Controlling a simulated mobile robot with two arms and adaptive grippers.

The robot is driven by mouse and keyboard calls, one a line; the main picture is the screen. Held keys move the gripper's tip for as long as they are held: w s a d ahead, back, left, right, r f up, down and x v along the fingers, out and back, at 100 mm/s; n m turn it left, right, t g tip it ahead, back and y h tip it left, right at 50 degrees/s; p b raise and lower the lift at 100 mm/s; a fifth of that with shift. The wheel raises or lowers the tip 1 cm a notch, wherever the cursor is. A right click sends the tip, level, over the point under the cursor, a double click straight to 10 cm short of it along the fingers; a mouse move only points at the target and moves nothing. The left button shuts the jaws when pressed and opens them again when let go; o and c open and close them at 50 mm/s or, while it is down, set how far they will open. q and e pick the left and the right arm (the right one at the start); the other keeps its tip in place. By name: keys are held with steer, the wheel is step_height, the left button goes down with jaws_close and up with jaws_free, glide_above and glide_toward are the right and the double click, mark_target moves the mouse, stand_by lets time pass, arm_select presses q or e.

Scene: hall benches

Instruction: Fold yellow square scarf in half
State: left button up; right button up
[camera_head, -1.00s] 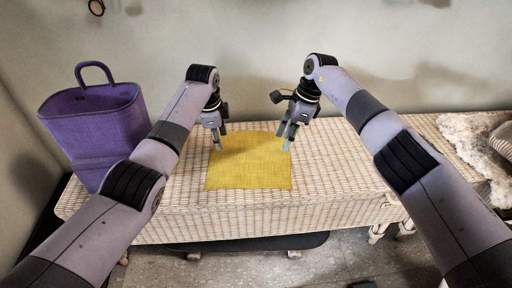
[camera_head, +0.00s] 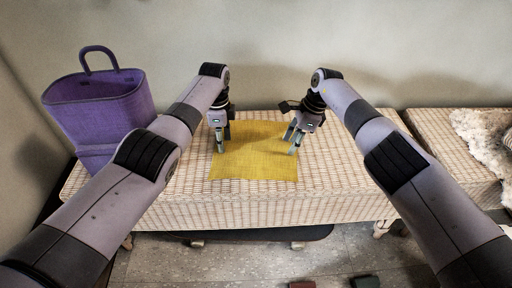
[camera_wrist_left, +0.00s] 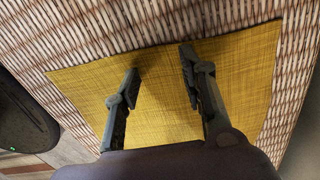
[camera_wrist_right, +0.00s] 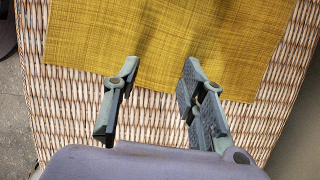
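The yellow square scarf (camera_head: 255,158) lies flat and spread out on the wicker bench. My left gripper (camera_head: 220,150) is over the scarf's left side, pointing down. In the left wrist view its fingers (camera_wrist_left: 158,62) are apart with only scarf beneath them. My right gripper (camera_head: 294,150) is at the scarf's right edge. In the right wrist view its fingers (camera_wrist_right: 160,70) are apart, with the tips over the scarf's edge (camera_wrist_right: 150,75). Nothing is between either pair of fingers. I cannot tell whether the fingertips touch the cloth.
The woven wicker bench (camera_head: 340,185) has bare room on both sides of the scarf. A purple bag (camera_head: 100,105) stands at its left end. A second bench with a fluffy light throw (camera_head: 485,140) is at the right. A wall rises behind.

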arm_select(q)
steer(key=shift+f, duration=0.1)
arm_select(e)
steer(key=shift+f, duration=0.15)
arm_select(q)
steer(key=shift+f, duration=0.1)
steer(key=shift+c, duration=0.2)
steer(key=shift+s+f, duration=0.15)
steer(key=shift+f, duration=0.05)
jaws_close()
arm_select(e)
steer(key=shift+s+f, duration=0.15)
steer(key=shift+f, duration=0.05)
jaws_close()
stand_by(0.8)
arm_select(q)
steer(key=shift+r, duration=0.2)
arm_select(e)
steer(key=shift+r, duration=0.2)
